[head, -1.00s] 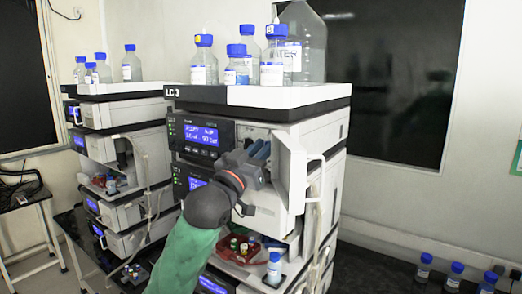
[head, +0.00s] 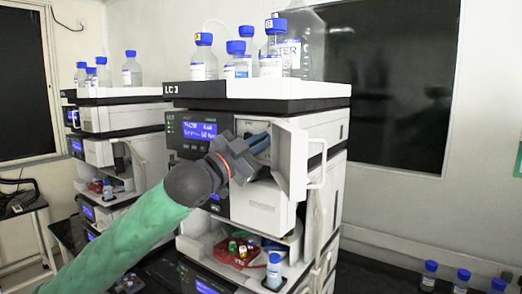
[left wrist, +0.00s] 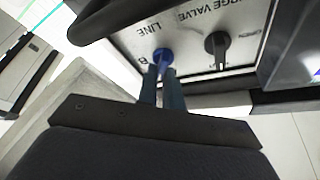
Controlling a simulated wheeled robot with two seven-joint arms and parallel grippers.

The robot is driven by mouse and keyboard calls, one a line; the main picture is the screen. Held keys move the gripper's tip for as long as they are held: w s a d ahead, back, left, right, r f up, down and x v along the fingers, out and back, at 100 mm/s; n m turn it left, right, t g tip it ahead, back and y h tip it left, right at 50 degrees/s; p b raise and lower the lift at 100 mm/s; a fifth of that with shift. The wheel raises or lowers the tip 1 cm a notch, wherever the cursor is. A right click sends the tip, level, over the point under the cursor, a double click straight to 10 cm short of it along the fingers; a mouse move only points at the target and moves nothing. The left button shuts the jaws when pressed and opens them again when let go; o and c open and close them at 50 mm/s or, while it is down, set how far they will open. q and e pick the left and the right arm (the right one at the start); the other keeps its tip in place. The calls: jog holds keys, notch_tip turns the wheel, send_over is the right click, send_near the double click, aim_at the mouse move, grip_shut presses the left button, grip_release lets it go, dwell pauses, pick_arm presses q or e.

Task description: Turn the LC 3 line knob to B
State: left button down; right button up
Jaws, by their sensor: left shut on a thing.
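The LC 3 stack (head: 178,91) stands in the middle of the head view. The blue line knob (left wrist: 162,57) shows in the left wrist view, beside the LINE lettering and a B mark on a pale panel. My left gripper (head: 262,143) is at the upper module of LC 3. Its two blue-teal fingers (left wrist: 161,84) are shut on the blue knob, one on each side. The fingers cover part of the knob, so its exact pointing is hard to tell. In the head view the gripper hides the knob. My right gripper is not in view.
A black knob (left wrist: 216,46) under PURGE VALVE lettering sits close beside the line knob. An open white door (head: 294,160) stands just right of my gripper. Bottles stand on top of LC 3, including a large clear bottle (head: 304,45). Another stack (head: 120,95) is to the left.

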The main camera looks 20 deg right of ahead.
pick_arm(q)
jog(key=shift+m+g, duration=0.4)
jog(key=shift+m, duration=0.6)
jog(key=shift+m+g, duration=0.3)
jog(key=shift+m, duration=0.3)
jog(key=shift+m+g+y, duration=0.3)
jog(key=shift+m+g, duration=0.1)
jog(key=shift+m, duration=0.4)
jog(key=shift+m+p, duration=0.4)
jog(key=shift+m, duration=0.5)
jog(key=m+g+y+p, duration=0.1)
jog(key=m+p, duration=0.1)
jog(key=m, duration=0.1)
jog(key=shift+m+p, duration=0.3)
jog(key=shift+m, duration=0.1)
jog(key=shift+f+m+g+y+p, duration=0.15)
jog(key=shift+m+g+y+p, duration=0.3)
jog(key=shift+m+p, duration=0.3)
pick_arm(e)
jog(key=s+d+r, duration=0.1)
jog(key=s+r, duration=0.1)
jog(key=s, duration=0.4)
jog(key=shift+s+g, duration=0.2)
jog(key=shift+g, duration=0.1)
pick_arm(q)
jog(key=c, duration=1.5)
grip_release()
jog(key=shift+c, duration=0.2)
